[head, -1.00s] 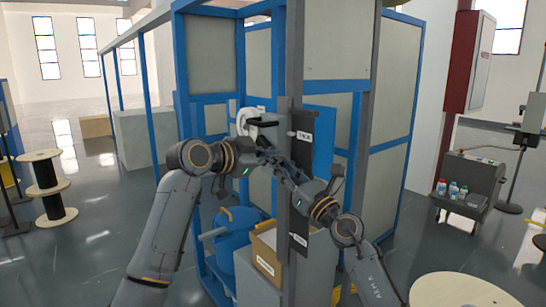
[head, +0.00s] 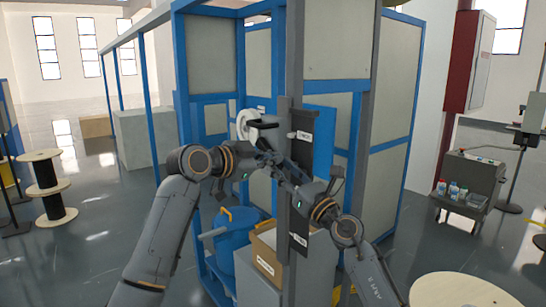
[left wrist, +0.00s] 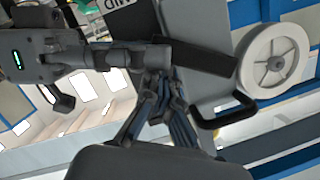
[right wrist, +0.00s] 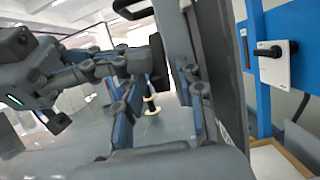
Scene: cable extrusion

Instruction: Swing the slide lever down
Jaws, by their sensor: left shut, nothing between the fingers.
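A dark bar (head: 263,126), which looks like the slide lever, sticks out near the grey post in front of the white reel, about level. In the left wrist view a dark bar (left wrist: 205,60) lies just beyond the right gripper's fingers, beside a black loop handle (left wrist: 228,112). I cannot tell for sure which of them is the lever. My left gripper (head: 262,158) is shut and empty just below the bar. My right gripper (head: 285,178) is close beside it at the post. Its fingers look apart in the right wrist view (right wrist: 158,85). The arms hide the contact area.
The grey post (head: 294,60) and blue-framed cabinet stand close behind the grippers. A blue drum (head: 245,255) and cardboard box (head: 265,250) are below. A switch box (right wrist: 272,62) is on the blue panel. A round table top (head: 465,290) is at the lower right.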

